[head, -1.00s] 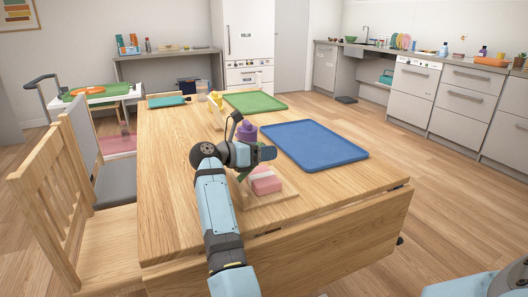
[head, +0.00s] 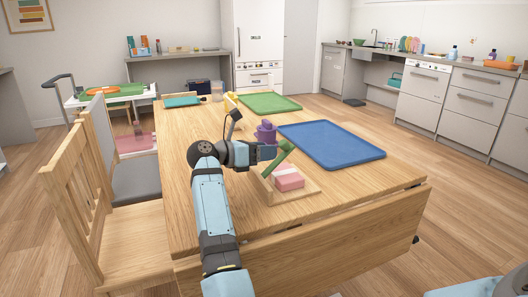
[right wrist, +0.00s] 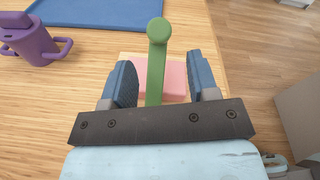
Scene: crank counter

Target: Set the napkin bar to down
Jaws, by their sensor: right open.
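The napkin holder's wooden base (head: 310,190) stands near the front right of the table, with a pink napkin stack (head: 289,179) on it. Its green napkin bar (head: 281,156) is raised and tilted, its knob up and to the right. My right gripper (head: 267,152) is open beside the bar in the head view. In the right wrist view the bar (right wrist: 155,75) stands between the open fingers of the gripper (right wrist: 160,78), with gaps on both sides. The pink stack (right wrist: 174,78) lies beyond, partly hidden by the bar and fingers. My left gripper is not in view.
A purple cup (head: 265,132) stands just behind the gripper; it also shows in the right wrist view (right wrist: 33,42). A blue tray (head: 335,146) lies behind the holder, with a green tray (head: 270,103) farther back. Chairs (head: 75,215) line the left side.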

